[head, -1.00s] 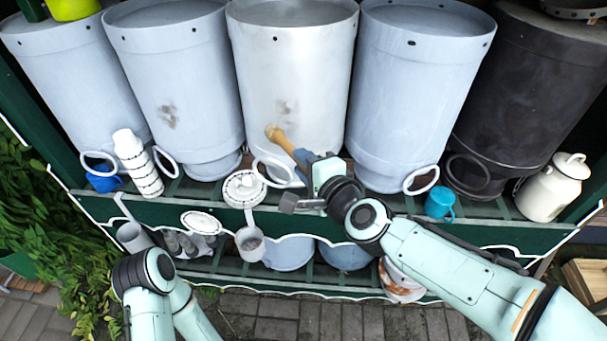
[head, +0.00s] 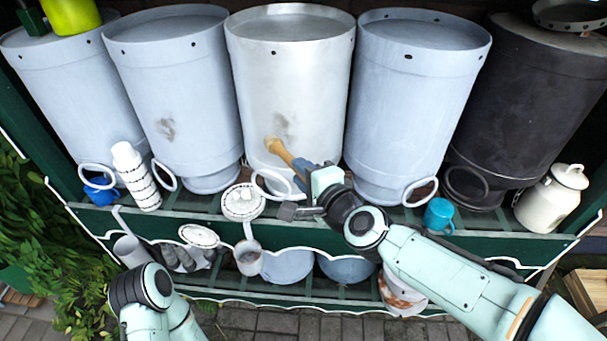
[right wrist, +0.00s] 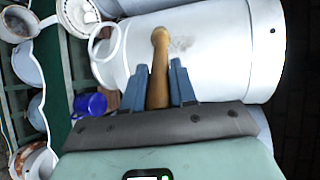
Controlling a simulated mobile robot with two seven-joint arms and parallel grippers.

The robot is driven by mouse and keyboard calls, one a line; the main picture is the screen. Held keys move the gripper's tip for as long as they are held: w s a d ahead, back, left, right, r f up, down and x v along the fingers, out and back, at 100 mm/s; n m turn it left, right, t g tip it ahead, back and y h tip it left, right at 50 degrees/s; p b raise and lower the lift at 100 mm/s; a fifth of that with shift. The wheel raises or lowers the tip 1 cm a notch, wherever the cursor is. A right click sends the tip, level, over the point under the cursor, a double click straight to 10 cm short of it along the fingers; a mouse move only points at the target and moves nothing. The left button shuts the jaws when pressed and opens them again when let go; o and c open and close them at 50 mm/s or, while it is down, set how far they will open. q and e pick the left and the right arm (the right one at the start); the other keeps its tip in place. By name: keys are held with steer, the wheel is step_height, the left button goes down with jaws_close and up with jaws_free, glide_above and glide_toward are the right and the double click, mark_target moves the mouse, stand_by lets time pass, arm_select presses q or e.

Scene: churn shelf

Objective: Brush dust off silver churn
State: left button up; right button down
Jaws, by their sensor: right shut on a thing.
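The silver churn (head: 292,85) stands upside down in the middle of the shelf row. A grey dust smudge (head: 283,123) shows on its lower front; it also shows in the right wrist view (right wrist: 181,44). My right gripper (head: 298,168) is shut on the wooden handle of a brush (head: 280,152), whose rounded end points at the churn just below the smudge. In the right wrist view the brush (right wrist: 159,65) stands between the two blue fingers (right wrist: 158,85). Whether its end touches the churn I cannot tell. My left arm is at the lower left; its gripper is not visible.
Light blue churns (head: 178,90) (head: 415,90) flank the silver one; the left one has a smudge too. A black churn (head: 530,90) is at right. A striped bottle (head: 137,175), blue mugs (head: 439,214) and a white milk can (head: 551,198) stand along the shelf edge.

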steer(key=shift+w, duration=0.45)
steer(key=shift+d, duration=0.1)
